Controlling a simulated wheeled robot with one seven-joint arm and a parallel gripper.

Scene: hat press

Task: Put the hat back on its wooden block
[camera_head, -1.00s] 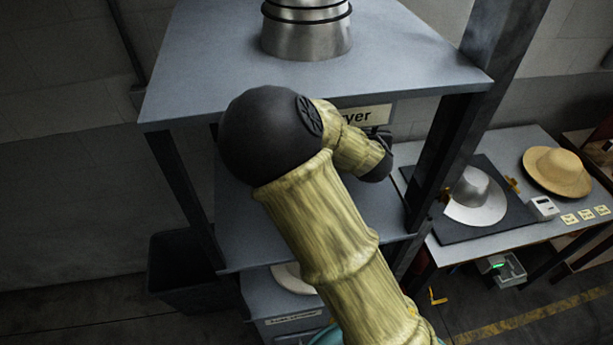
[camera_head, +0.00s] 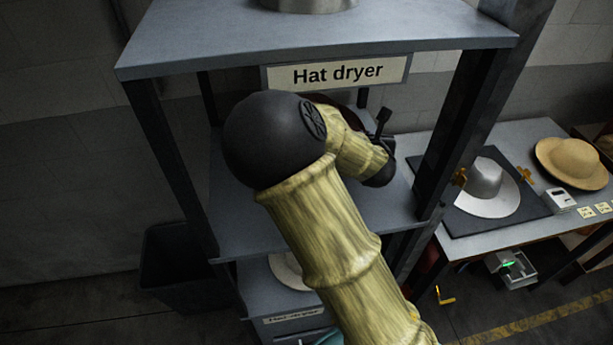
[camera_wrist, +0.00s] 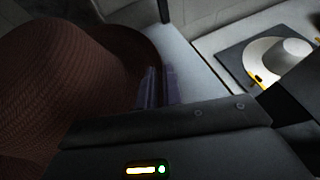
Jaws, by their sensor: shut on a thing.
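A dark red-brown hat (camera_wrist: 75,85) with a rounded crown fills the left of the wrist view. My gripper (camera_wrist: 155,88) is shut on the hat's brim. In the head view, a small dark red part of the hat (camera_head: 347,99) shows behind my wrist, under the sign, within the hat dryer frame (camera_head: 225,235). My arm hides most of it, and the fingertips are hidden there. I cannot pick out a wooden block in either view.
The dryer's top shelf (camera_head: 200,45), posts and sign (camera_head: 338,74) surround my wrist closely. At right, a table holds a silver-white hat (camera_head: 490,200) on a dark mat (camera_head: 470,225), and a tan hat (camera_head: 570,163). A dark bin (camera_head: 175,265) stands at lower left.

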